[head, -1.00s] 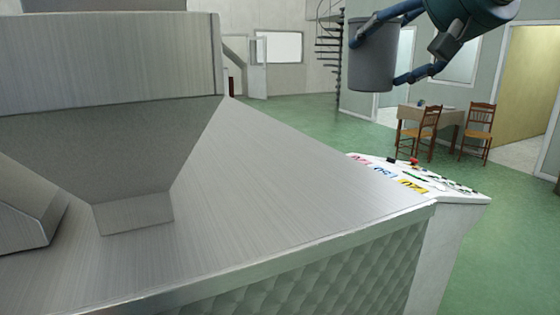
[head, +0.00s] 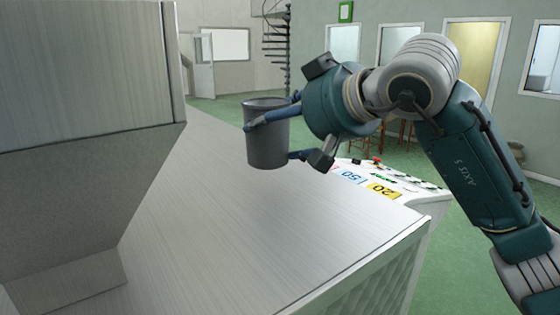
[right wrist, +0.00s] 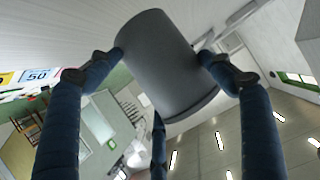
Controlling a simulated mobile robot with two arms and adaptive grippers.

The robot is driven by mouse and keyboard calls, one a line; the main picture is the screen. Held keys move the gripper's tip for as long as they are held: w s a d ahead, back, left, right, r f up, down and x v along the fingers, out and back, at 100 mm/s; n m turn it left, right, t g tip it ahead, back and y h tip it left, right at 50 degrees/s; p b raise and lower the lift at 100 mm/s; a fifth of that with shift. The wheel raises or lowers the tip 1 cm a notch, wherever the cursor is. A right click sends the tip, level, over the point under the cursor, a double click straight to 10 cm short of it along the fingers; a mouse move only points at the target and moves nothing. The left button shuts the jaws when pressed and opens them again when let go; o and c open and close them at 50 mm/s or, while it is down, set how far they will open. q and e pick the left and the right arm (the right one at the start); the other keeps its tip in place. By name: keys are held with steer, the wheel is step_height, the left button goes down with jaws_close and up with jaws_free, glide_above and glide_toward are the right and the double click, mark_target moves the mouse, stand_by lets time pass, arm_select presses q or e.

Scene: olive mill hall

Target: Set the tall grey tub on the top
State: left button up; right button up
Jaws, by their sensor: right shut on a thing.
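The tall grey tub (head: 267,146) is upright in the head view, held by my right gripper (head: 268,138). The blue fingers are shut around its side. It also shows in the right wrist view (right wrist: 160,65), between the fingers of my right gripper (right wrist: 162,60). In the head view the tub is in front of the brushed metal top (head: 215,220) of the machine. I cannot tell for sure whether its base touches the top; it looks a little above it. My left gripper is in no view.
A raised metal hopper wall (head: 80,70) stands at the left, with a sloping recess below it. A control panel with coloured labels (head: 383,189) is at the top's right end. The metal top between them is bare. Chairs and a spiral stair (head: 277,35) are far behind.

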mark_target(284, 163)
step_height(284, 163, down, 3)
steer(key=shift+r, duration=0.15)
steer(key=shift+s+d+f+p, duration=0.1)
steer(key=shift+s+f+p, duration=0.2)
steer(key=shift+f, duration=0.25)
steer(key=f, duration=0.3)
steer(key=shift+w+f+p, duration=0.15)
steer(key=shift+w+p, duration=0.1)
steer(key=shift+p, duration=0.1)
steer(key=o, duration=1.6)
steer(key=shift+s, duration=0.1)
